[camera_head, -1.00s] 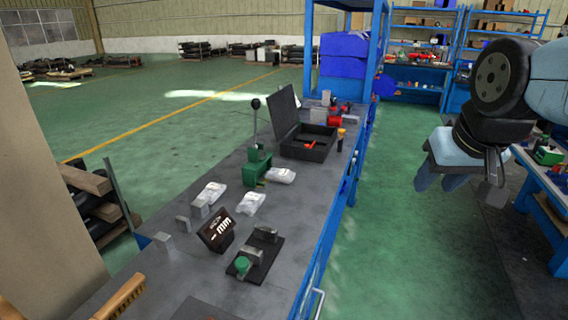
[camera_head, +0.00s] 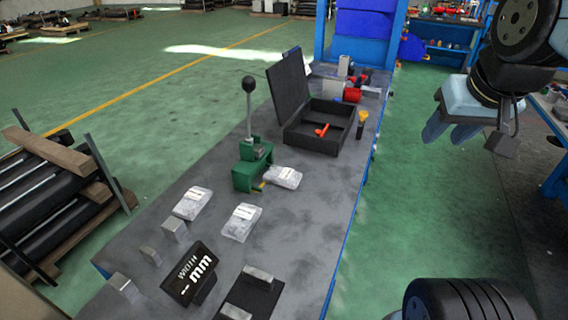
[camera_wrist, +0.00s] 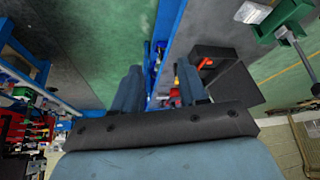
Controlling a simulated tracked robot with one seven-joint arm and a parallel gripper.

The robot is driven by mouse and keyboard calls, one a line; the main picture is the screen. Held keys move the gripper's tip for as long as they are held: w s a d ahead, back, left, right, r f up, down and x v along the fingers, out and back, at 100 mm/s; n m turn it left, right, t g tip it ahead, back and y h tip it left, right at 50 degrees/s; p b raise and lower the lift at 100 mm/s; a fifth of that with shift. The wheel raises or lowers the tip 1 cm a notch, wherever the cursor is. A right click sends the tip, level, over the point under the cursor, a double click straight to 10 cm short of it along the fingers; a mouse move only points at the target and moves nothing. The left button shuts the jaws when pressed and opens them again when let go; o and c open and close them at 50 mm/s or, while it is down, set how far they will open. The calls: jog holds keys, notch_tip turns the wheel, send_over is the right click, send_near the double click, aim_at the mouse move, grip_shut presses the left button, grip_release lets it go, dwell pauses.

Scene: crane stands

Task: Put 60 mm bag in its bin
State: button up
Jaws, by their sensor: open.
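Three clear bags with white labels lie on the grey bench: a left bag (camera_head: 192,203), a middle bag (camera_head: 241,222) and a right bag (camera_head: 283,177) beside the green lever press. I cannot read their labels, so I cannot tell which is the 60 mm one. No bin that I can identify as its own shows. A black display (camera_head: 188,274) on the bench reads "WIDTH – mm". My gripper (camera_head: 447,130) is open and empty, held up to the right of the bench, away from the bags. Its two fingers also show apart in the wrist view (camera_wrist: 160,88).
A green press (camera_head: 252,165) with an upright lever stands behind the bags. An open black case (camera_head: 320,133) holds a red item. A yellow-topped tool (camera_head: 362,122) stands beside it. Small metal blocks (camera_head: 174,228) sit at the front left. Green floor (camera_head: 400,200) is clear right of the bench.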

jog(key=shift+d, duration=0.1)
jog(key=shift+o, duration=0.2)
jog(key=shift+o, duration=0.8)
jog(key=shift+w, duration=0.1)
jog(key=shift+o, duration=0.7)
jog(key=shift+w+a, duration=0.25)
jog(key=shift+w, duration=0.05)
jog(key=o, duration=0.5)
jog(key=w+a+n, duration=0.1)
jog(key=w+a, duration=0.1)
jog(key=w+a+n+g, duration=0.1)
jog(key=w, duration=0.1)
jog(key=w+a+f+n, duration=0.1)
jog(key=w+a+n, duration=0.1)
jog(key=shift+w+a+f, duration=0.1)
jog(key=shift+w+a, duration=0.2)
jog(key=shift+a, duration=0.05)
jog(key=shift+o, duration=0.2)
jog(key=n+g+y, duration=0.2)
jog(key=n+g, duration=0.2)
jog(key=n, duration=0.6)
send_near(283, 172)
jog(key=f, duration=0.3)
jog(key=a+f, duration=0.1)
jog(key=f, duration=0.5)
jog(key=shift+w+a+f, duration=0.2)
jog(key=shift+a+f, duration=0.1)
